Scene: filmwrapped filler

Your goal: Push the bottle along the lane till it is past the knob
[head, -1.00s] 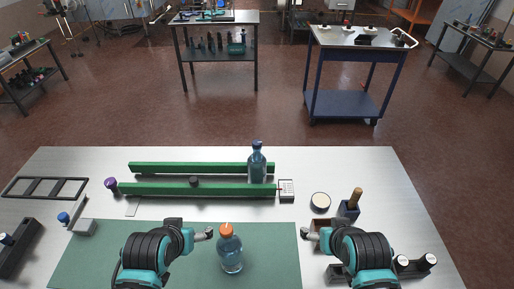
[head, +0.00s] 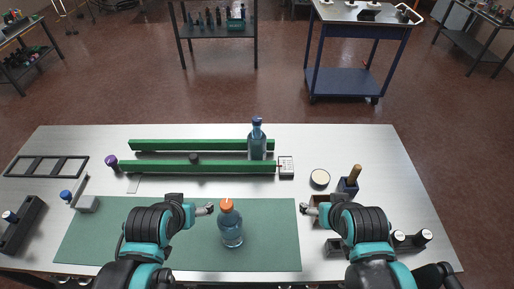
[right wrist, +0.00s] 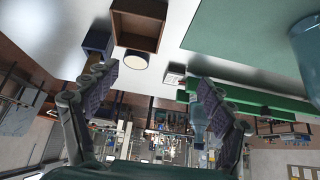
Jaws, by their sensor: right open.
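A clear blue bottle with a dark blue cap (head: 257,142) stands upright at the right end of the lane, between two green rails. The back rail (head: 190,145) and front rail (head: 225,167) bound the lane. A dark knob (head: 193,158) sits at the front rail, left of the bottle; a purple knob (head: 111,161) is at that rail's left end. My left gripper (head: 205,210) is over the green mat, beside an orange-capped bottle (head: 231,228); its jaws are unclear. My right gripper (head: 309,209) is open and empty, right of the mat; its spread fingers show in the right wrist view (right wrist: 155,105).
A white box (head: 286,167) stands at the front rail's right end. A round lid (head: 320,178), a brown open box (head: 322,209) and a blue holder with a wooden handle (head: 348,185) lie right of it. A black frame (head: 46,167) lies far left. The green mat (head: 110,235) is mostly bare.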

